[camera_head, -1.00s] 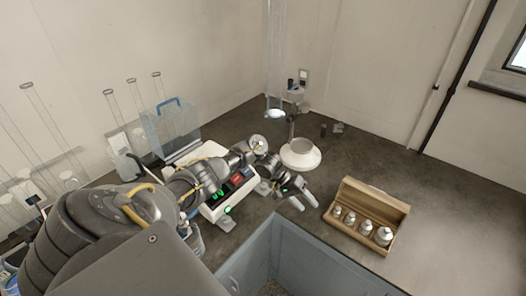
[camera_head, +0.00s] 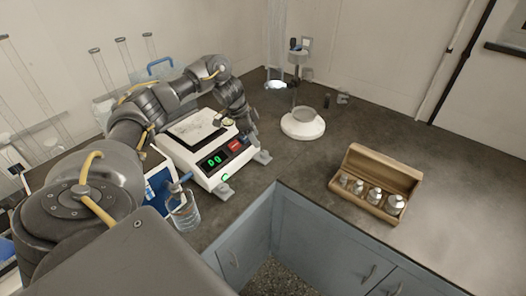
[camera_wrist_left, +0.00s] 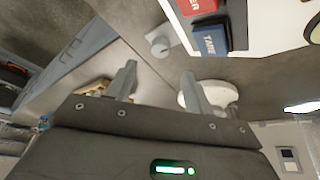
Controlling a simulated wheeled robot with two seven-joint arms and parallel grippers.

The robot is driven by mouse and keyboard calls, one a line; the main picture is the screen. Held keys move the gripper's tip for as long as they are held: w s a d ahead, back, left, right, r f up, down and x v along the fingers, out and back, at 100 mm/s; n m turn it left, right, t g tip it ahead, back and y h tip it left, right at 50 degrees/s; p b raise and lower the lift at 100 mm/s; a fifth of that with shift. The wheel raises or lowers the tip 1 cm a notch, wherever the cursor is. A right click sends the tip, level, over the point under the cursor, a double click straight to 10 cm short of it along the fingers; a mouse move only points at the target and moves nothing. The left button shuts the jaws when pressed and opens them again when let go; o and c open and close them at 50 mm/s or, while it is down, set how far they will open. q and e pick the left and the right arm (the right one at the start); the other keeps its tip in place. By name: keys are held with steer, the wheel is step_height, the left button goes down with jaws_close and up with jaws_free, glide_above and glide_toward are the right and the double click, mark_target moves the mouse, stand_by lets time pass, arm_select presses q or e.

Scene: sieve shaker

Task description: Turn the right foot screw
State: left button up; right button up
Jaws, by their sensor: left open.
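The white balance (camera_head: 207,178) stands on the dark bench with a green display (camera_head: 214,161). Its right foot screw (camera_head: 262,157) sticks out at the front right corner, and its left foot screw (camera_head: 224,190) at the front left corner. In the left wrist view the right foot screw (camera_wrist_left: 160,47) is a grey knob beyond my fingertips, roughly between their lines. My left gripper (camera_wrist_left: 158,78) is open and empty. In the head view my left arm arches over the balance, and its gripper (camera_head: 251,136) points down by the right side, close to the right foot screw. My right gripper is not in view.
A white round stand (camera_head: 302,126) is behind on the right. An open wooden box (camera_head: 368,208) with several metal weights lies further right. The blue-grey cabinet recess (camera_head: 262,235) opens in front. Bench between balance and box is clear.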

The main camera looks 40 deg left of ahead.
mark_target(264, 152)
arm_select(q)
steer(key=p+x, duration=0.1)
steer(key=x, duration=0.6)
steer(key=shift+w+d+f, duration=0.15)
steer(key=shift+f, duration=0.3)
steer(key=c, duration=1)
steer(key=shift+o, duration=0.2)
steer(key=shift+r+p, duration=0.15)
steer(key=shift+p, duration=0.25)
steer(key=n+p, duration=0.3)
steer(key=p, duration=0.3)
steer(key=shift+d+r+t+y, duration=0.1)
steer(key=shift+r+t+y, duration=0.05)
steer(key=shift+t+y, duration=0.2)
steer(key=shift+f+n+y+p, duration=0.2)
steer(key=shift+n+y+p, duration=0.05)
steer(key=shift+n+p, duration=0.25)
steer(key=shift+f, duration=0.1)
